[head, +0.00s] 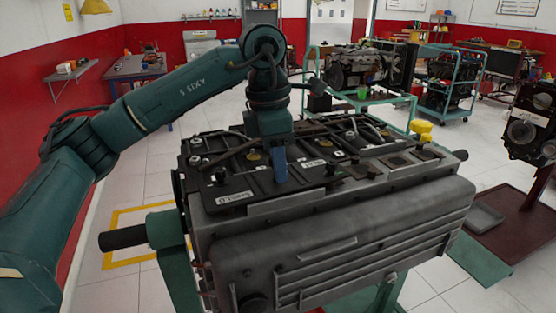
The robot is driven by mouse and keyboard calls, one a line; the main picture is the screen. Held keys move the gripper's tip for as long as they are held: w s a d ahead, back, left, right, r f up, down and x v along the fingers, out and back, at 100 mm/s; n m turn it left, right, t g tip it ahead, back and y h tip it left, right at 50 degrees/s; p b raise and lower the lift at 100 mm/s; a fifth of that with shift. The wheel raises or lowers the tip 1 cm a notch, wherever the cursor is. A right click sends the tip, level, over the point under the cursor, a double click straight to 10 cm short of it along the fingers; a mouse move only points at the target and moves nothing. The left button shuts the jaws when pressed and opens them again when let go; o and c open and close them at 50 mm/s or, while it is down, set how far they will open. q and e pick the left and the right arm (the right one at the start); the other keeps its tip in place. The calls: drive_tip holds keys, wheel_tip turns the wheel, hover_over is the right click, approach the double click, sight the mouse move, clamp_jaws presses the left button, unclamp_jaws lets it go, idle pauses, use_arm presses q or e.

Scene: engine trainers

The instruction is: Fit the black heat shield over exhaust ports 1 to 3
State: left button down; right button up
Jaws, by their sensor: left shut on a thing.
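The engine (350,235) sits on a green stand, its long grey ribbed side facing me. The black heat shield (252,187), with a white label reading like "SHIELD" on its near left edge, lies flat along the left part of the engine top. My left gripper (280,178) points down from above, its blue fingers shut on the middle of the shield. The exact grip is hard to see. Square brownish port faces (398,160) show uncovered on the right part of the top. Whatever lies under the shield is hidden. My right gripper is not in view.
Hoses and fittings (235,152) lie across the engine top behind the shield. A black-ended bar (123,238) sticks out left of the engine. A teal cart (452,97) and another engine (358,68) stand behind. A brown stand (505,215) is at right.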

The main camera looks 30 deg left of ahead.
use_arm(q)
drive_tip(key=c, duration=1.1)
unclamp_jaws()
drive_tip(key=shift+c, duration=0.2)
drive_tip(key=shift+o, duration=0.4)
